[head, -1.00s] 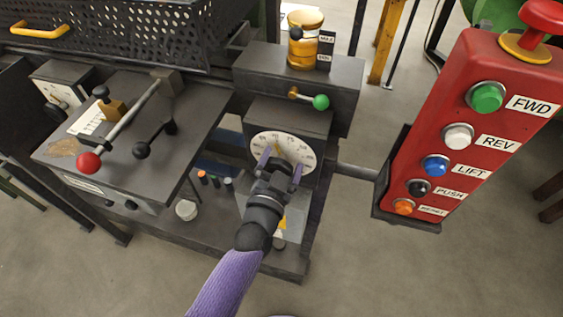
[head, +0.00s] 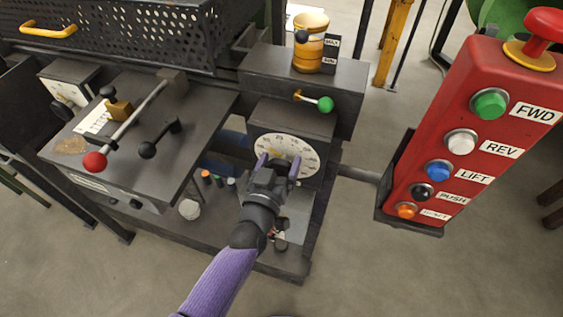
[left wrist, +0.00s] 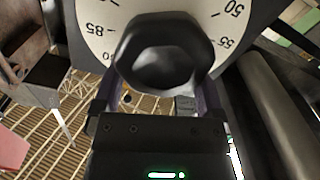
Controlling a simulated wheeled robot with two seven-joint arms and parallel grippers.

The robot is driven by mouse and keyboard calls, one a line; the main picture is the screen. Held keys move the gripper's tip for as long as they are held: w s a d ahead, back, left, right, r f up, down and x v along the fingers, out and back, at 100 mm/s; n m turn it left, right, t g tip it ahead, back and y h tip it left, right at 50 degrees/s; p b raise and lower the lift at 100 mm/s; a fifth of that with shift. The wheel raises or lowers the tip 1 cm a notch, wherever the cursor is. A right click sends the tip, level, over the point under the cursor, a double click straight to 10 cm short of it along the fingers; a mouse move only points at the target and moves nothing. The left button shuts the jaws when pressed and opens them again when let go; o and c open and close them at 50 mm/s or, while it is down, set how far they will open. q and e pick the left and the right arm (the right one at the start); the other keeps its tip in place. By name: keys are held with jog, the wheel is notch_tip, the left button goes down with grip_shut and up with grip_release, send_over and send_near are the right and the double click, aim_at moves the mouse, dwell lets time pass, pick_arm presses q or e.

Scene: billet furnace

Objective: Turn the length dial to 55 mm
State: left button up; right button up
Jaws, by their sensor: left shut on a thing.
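The length dial (head: 306,146) is a round white disc with black numbers on the front of a dark grey block. My left gripper (head: 278,164) is at the dial's front, its two purple fingers on either side of the dial's centre. The dial also shows in the left wrist view (left wrist: 93,46), where 85, 50 and 55 can be read at its rim. There the fingers are shut on the dial's black faceted knob (left wrist: 165,50). The knob hides the dial's middle, and I cannot tell the set value. My right gripper is not in view.
A red button box (head: 460,130) with several coloured buttons stands to the right. A green-tipped lever (head: 325,104) is above the dial. A red-knobbed lever (head: 95,161) and a black-knobbed lever (head: 148,150) are on the left housing. Open floor lies in front at the right.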

pick_arm(q)
jog(key=n, duration=0.4)
jog(key=shift+w+a+f+b, duration=0.1)
jog(key=shift+a+f+b, duration=0.25)
jog(key=shift+a+f+n+b, duration=0.15)
jog(key=shift+n+b, duration=0.1)
jog(key=shift+n, duration=0.95)
jog(key=shift+a+f+n+b, duration=0.15)
jog(key=shift+n+b, duration=0.1)
jog(key=shift+n, duration=0.95)
